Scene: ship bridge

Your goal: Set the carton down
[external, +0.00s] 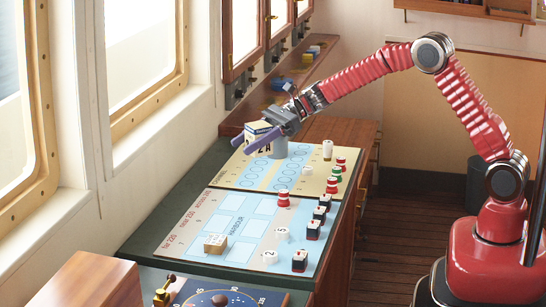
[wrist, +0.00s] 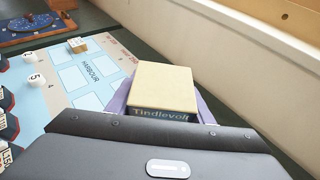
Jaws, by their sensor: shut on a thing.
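The carton (wrist: 165,85) is a box with a plain tan top and a dark side lettered "Tindlevolt" in the wrist view. It also shows in the external view (external: 258,129), small, at the window side of the far yellow-edged chart (external: 226,171). My gripper (external: 256,137) has purple fingers, one on each side of the carton, and is shut on it. The carton looks level. The fingers and wrist hide its lower part, and I cannot tell whether its underside touches anything.
A light blue harbour chart (external: 205,235) lies nearer on the dark green counter, with a small tan block (external: 215,243) on it. Red, green, white and black pieces line the charts' right side. A shelf with small boxes (external: 280,84) runs under the far windows.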

